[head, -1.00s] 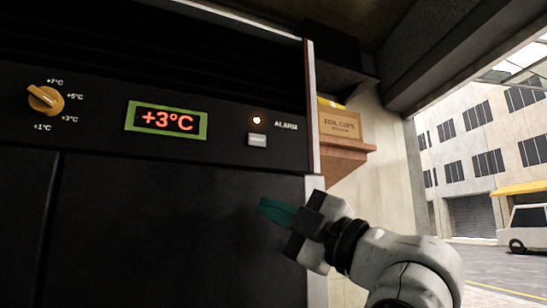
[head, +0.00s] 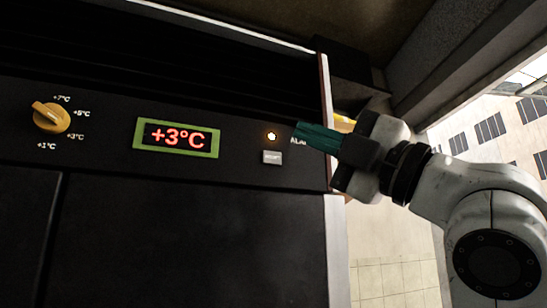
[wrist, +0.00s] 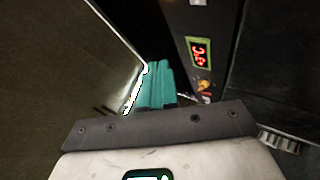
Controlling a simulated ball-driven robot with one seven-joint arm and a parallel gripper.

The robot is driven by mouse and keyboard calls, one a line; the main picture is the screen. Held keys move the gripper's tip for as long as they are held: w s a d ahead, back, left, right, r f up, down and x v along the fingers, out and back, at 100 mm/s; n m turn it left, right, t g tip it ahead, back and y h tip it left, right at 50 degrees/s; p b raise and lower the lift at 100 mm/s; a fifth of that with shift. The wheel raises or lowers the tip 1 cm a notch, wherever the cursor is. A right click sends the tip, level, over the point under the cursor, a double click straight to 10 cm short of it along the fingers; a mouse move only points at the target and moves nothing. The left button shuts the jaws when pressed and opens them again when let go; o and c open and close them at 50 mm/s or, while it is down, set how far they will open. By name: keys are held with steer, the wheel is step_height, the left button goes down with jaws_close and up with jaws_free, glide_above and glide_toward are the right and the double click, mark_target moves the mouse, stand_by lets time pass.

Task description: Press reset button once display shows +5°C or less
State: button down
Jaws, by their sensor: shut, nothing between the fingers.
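The display (head: 177,138) has a green frame and reads +3°C in red in the head view. It also shows sideways in the wrist view (wrist: 200,53). In the wrist view a pale button (wrist: 197,2) is cut off at the top edge. My gripper (head: 301,136) has teal fingers, shut and empty. In the head view its tips are just right of the light and above and right of the button, covering part of the ALARM label. I cannot tell their distance from the panel.
An orange temperature knob (head: 51,117) is at the panel's left, with marks from +1°C to +7°C. The cabinet's light right edge (head: 335,240) stands behind my gripper. A wall and a street opening lie to the right.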

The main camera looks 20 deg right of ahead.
steer(key=shift+w+p, duration=0.8)
steer(key=shift+w, duration=3.4)
steer(key=shift+w, duration=0.1)
steer(key=shift+w, duration=0.3)
steer(key=shift+w, duration=0.4)
steer(key=shift+s+b, duration=0.3)
steer(key=shift+s, duration=0.5)
steer(key=shift+s+b, duration=0.75)
steer(key=shift+s, duration=1.75)
